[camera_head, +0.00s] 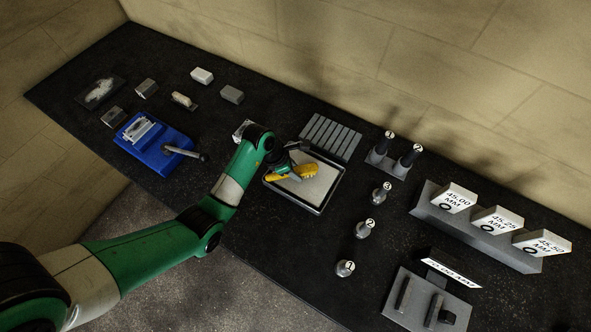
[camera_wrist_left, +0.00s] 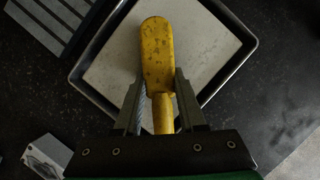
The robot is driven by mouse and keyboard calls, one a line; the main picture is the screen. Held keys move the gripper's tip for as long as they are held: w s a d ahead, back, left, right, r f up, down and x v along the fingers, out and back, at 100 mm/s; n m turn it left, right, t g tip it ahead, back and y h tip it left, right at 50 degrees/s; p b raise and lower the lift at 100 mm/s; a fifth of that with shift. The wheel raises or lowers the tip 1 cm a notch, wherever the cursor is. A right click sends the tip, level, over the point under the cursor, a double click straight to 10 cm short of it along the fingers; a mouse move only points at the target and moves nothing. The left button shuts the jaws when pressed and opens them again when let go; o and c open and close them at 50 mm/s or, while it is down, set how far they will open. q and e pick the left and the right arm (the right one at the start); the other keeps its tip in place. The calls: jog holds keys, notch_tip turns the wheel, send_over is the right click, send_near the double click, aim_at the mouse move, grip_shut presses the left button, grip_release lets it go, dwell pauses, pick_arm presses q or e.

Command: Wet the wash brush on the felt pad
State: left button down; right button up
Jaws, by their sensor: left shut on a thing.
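The wash brush (camera_head: 306,171) is yellow and is held over the felt pad by my left gripper (camera_head: 287,172). In the left wrist view, the brush (camera_wrist_left: 157,55) sits between the two fingers of the left gripper (camera_wrist_left: 159,95), which are shut on its narrow part. The felt pad (camera_head: 322,186) is pale and lies in a dark-rimmed square tray (camera_head: 318,211). The felt pad (camera_wrist_left: 196,60) also shows below the brush in the left wrist view. I cannot tell whether the brush touches the pad. My right gripper is not in view.
A ribbed grey rack (camera_head: 331,137) stands just behind the tray. A blue jack (camera_head: 150,143) with a lever is at the left. Numbered pegs (camera_head: 363,229) stand right of the tray, and a grey stand with millimetre labels (camera_head: 475,235) is farther right.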

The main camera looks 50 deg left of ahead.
aim_at(302, 169)
pick_arm(q)
jog(key=shift+f+b, duration=0.35)
jog(key=shift+f, duration=0.35)
dwell(0.4)
dwell(0.5)
notch_tip(302, 169, up, 7)
jog(key=p, duration=0.8)
jog(key=shift+r+p, duration=0.15)
jog(key=shift+p, duration=0.2)
